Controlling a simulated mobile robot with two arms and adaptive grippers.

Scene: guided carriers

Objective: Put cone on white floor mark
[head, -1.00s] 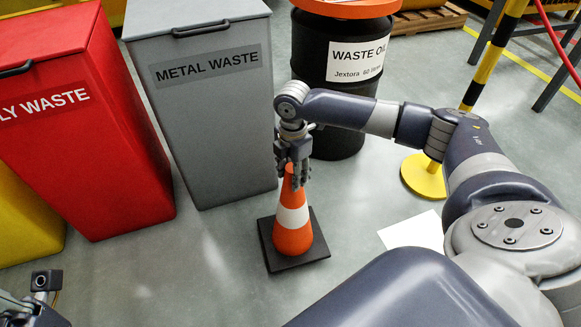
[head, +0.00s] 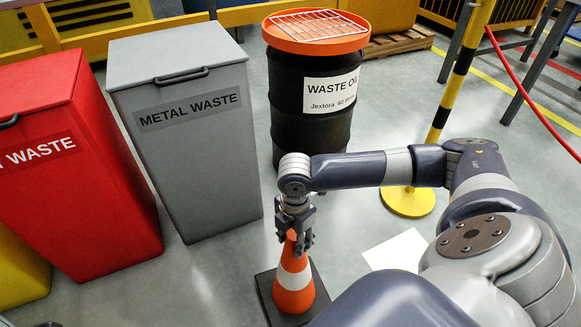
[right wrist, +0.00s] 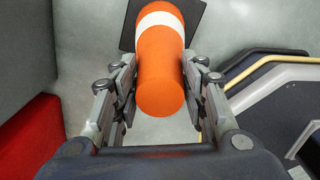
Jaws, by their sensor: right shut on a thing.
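The orange cone (head: 293,283) has a white band and a dark square base. It stands upright in the lower middle of the head view. My right gripper (head: 296,238) is shut on the cone's top from above. In the right wrist view the cone (right wrist: 161,75) sits between the two fingers of the right gripper (right wrist: 160,88). I cannot tell whether the base touches the floor. The white floor mark (head: 398,252) lies to the right of the cone, partly hidden by my right arm. A small part of my left gripper (head: 50,324) shows at the lower left edge; its fingers are not clear.
A grey metal waste bin (head: 187,150) and a red bin (head: 80,200) stand to the left. A black waste oil drum (head: 300,125) stands behind the gripper. A yellow-black post on a yellow round base (head: 408,203) stands beyond the mark. Grey floor lies between cone and mark.

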